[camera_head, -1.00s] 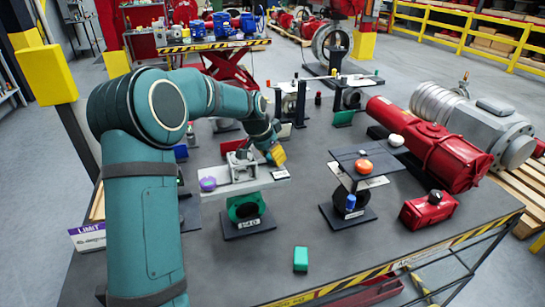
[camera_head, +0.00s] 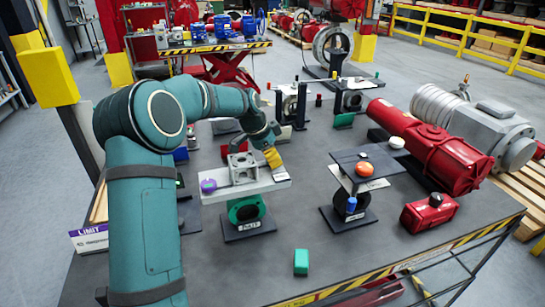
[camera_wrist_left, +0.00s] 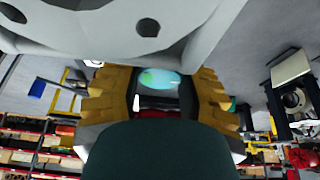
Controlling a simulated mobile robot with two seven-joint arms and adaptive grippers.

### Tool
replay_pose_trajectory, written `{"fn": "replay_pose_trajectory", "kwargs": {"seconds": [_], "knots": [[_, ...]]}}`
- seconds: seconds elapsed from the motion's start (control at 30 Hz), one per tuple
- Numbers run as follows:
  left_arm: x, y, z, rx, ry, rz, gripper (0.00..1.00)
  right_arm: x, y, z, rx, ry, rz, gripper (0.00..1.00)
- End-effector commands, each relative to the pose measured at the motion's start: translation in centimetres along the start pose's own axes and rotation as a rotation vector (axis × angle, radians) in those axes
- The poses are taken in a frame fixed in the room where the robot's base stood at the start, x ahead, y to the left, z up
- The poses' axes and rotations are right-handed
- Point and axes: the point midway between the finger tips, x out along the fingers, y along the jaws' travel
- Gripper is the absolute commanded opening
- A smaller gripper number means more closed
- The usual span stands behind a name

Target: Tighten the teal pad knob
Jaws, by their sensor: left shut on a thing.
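The teal pad knob (camera_wrist_left: 160,78) shows as a smooth light blue-green oval between my fingers in the left wrist view. My left gripper (camera_wrist_left: 158,98), with yellow stepped fingers, is shut on it. In the head view my left gripper (camera_head: 272,158) is at the right side of a grey block-shaped bracket (camera_head: 242,166) on a pale plate (camera_head: 262,186); there the fingers hide the knob. A purple knob (camera_head: 208,185) is at the plate's left end. My right gripper is in neither view.
The plate stands on a green ring support (camera_head: 246,209). To its right is another stand (camera_head: 365,166) with an orange-red knob (camera_head: 364,169). A green block (camera_head: 301,261) lies near the front edge. Red cylinders (camera_head: 430,147) occupy the right side.

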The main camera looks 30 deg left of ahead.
Motion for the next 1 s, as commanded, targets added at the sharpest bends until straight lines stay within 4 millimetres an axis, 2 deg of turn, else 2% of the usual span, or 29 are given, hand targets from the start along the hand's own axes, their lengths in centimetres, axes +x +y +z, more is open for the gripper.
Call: {"fn": "replay_pose_trajectory", "kwargs": {"seconds": [0.03,0.17,0.2,0.3,0.67,0.77,1.0], "knots": [[0.5,0.3,0.4,-0.002,-0.01,0.013,0.07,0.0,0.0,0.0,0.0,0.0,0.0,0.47],[0.5,0.3,0.4,-0.002,-0.01,0.013,0.07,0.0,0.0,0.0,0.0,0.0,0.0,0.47],[0.5,0.3,0.4,-0.003,-0.01,0.013,0.48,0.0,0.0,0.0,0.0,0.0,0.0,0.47],[0.5,0.2,0.3,-0.003,-0.008,0.011,0.78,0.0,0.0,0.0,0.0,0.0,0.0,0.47],[-0.2,0.1,0.1,-0.002,-0.003,0.003,0.78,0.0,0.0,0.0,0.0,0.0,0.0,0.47],[-1.2,0.0,0.1,-0.002,-0.001,0.0,0.78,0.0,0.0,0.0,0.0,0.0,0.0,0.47],[-5.9,0.0,0.1,-0.002,-0.001,-0.001,0.78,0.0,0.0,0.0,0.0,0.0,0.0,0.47]]}}
